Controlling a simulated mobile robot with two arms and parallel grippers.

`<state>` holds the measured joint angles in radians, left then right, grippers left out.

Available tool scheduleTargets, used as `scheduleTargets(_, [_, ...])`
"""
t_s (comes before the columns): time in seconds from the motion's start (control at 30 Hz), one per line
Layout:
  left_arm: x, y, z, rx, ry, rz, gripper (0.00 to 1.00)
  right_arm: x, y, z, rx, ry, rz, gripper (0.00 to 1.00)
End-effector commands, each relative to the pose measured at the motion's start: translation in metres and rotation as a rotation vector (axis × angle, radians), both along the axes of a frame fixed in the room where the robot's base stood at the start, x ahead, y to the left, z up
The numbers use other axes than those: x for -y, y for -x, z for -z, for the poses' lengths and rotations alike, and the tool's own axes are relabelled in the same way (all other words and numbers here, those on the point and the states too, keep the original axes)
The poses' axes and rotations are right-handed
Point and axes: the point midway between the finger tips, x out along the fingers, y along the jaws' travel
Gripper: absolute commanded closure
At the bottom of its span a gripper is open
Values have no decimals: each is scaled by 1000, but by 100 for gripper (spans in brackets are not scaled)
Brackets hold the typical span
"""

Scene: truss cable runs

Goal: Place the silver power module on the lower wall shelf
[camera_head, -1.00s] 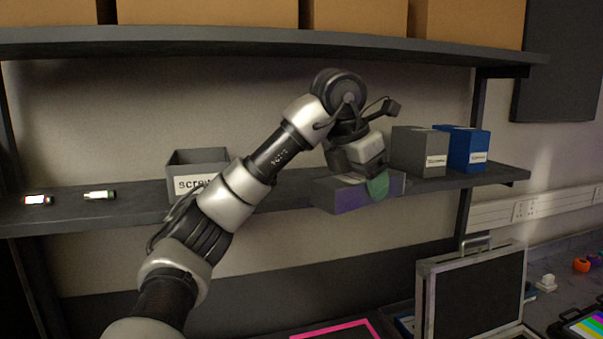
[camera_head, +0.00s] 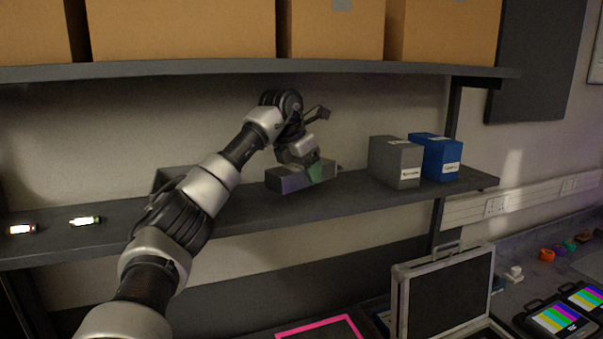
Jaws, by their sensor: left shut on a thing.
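The silver power module (camera_head: 290,181), a grey box, is at the lower wall shelf (camera_head: 370,197), left of the grey box there. My left gripper (camera_head: 312,168) is shut on the module from above; a green patch shows at the fingers. The module's underside is hidden, so I cannot tell whether it touches the shelf. My right gripper is not in view.
A grey box (camera_head: 396,162) and a blue box (camera_head: 436,157) stand right of the module. My arm mostly hides a grey bin (camera_head: 165,176). Two small cylinders (camera_head: 85,221) lie at the shelf's left. Cardboard boxes (camera_head: 180,28) fill the upper shelf. An open case (camera_head: 445,295) stands below.

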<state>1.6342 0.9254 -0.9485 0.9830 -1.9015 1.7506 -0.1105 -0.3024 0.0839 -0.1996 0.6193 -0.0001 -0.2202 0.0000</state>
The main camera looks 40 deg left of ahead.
Motion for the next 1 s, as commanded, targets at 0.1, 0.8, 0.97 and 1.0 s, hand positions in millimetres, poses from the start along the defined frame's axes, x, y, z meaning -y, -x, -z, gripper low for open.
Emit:
scheduleTargets(0.1, [-9,-4,-4,1,0,-3,75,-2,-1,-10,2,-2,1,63])
scheduleTargets(0.8, [-8,-4,38,0,-1,0,25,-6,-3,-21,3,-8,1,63])
scheduleTargets(0.97, [-8,-4,38,0,-1,-1,4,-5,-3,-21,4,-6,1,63])
scheduleTargets(1.0, [-8,-4,38,0,-1,-1,4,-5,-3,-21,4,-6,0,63])
